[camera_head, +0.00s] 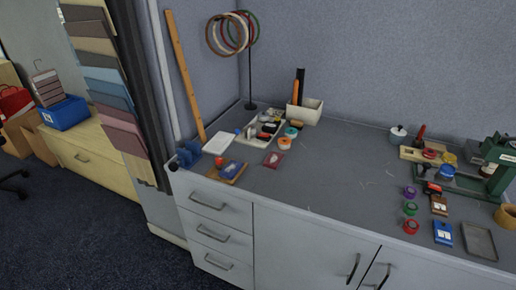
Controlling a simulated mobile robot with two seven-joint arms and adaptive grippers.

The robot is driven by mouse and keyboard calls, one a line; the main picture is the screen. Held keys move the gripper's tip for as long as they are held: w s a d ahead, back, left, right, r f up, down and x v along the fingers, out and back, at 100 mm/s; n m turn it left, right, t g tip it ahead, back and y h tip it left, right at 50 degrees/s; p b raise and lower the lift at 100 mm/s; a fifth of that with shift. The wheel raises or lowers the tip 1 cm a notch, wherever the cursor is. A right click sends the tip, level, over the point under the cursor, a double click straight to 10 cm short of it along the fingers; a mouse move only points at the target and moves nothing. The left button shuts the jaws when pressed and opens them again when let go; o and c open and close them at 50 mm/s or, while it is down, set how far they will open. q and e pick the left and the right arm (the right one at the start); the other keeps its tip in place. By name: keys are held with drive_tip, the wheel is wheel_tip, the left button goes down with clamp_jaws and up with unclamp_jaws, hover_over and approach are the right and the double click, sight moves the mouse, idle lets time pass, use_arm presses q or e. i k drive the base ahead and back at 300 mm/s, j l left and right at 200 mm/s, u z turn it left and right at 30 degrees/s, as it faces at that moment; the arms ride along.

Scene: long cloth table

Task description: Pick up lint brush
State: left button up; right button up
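I cannot make out for sure which item is the lint brush. A tall black flat item (300,86) and an orange item (294,93) stand upright in a white bin (311,111) at the back of the counter. A dark red upright handle (421,132) rises from a wooden holder (411,153) farther right. Small mixed pieces lie in a shallow divided tray (256,142) left of centre. Neither of my grippers shows in the head view.
The grey counter (335,180) is clear in its middle. Coloured spools (410,208), a grey tray (479,241) and a green machine (497,160) crowd its right end. A hoop stand (250,75) and a leaning wooden ruler (184,75) stand at the back left.

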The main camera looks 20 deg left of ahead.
sight(298, 124)
drive_tip(key=i+j+z, duration=0.3)
drive_tip(key=z, duration=0.2)
drive_tip(key=i+j+z, duration=0.25)
drive_tip(key=j+z, duration=0.2)
